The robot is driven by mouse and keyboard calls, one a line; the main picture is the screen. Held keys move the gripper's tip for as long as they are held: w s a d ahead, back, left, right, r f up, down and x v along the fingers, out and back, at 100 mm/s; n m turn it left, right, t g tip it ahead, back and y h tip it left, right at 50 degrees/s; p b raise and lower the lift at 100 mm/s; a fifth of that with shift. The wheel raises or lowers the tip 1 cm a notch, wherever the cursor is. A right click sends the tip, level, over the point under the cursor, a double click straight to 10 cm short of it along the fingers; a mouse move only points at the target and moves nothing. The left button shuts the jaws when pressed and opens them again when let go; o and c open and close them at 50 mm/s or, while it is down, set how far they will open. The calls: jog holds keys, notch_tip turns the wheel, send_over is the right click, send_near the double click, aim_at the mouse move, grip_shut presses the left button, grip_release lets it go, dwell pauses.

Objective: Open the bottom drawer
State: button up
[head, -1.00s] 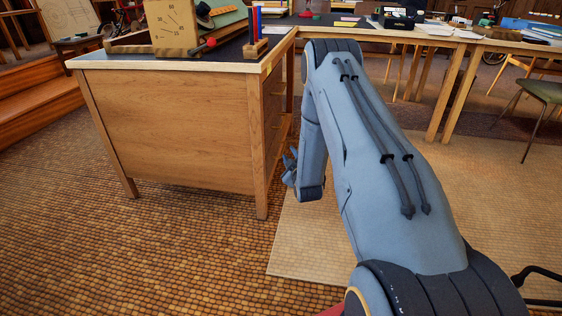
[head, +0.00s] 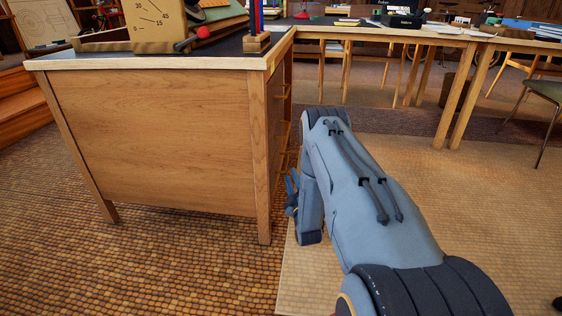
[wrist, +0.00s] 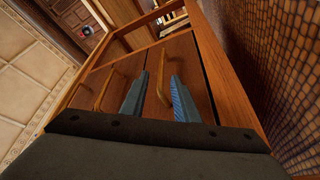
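The wooden desk (head: 160,140) stands left of my arm, its drawer side facing right and seen edge-on in the head view. In the wrist view, turned sideways, the bottom drawer (wrist: 183,62) is the front nearest the brown floor. Its handle (wrist: 164,82) lies between my two fingertips, which are apart; I cannot tell whether they touch it. My gripper (wrist: 158,92) is open and also shows low beside the desk's drawer side in the head view (head: 292,192). Another drawer handle (wrist: 103,92) is left of the fingers. The drawer looks shut.
The desk's front leg (head: 260,160) stands close to the left of my gripper. A pale mat (head: 440,210) covers open floor to the right. More tables (head: 390,34) and a chair (head: 540,92) are at the back. Items sit on the desk top.

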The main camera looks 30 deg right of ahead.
aim_at(287, 162)
jog(key=b+x, duration=0.2)
jog(key=x, duration=0.2)
jog(key=b+x, duration=0.1)
jog(key=x, duration=0.3)
jog(key=shift+w+f+b, duration=0.15)
jog(key=shift+w+b, duration=0.2)
jog(key=shift+c, duration=0.3)
grip_shut()
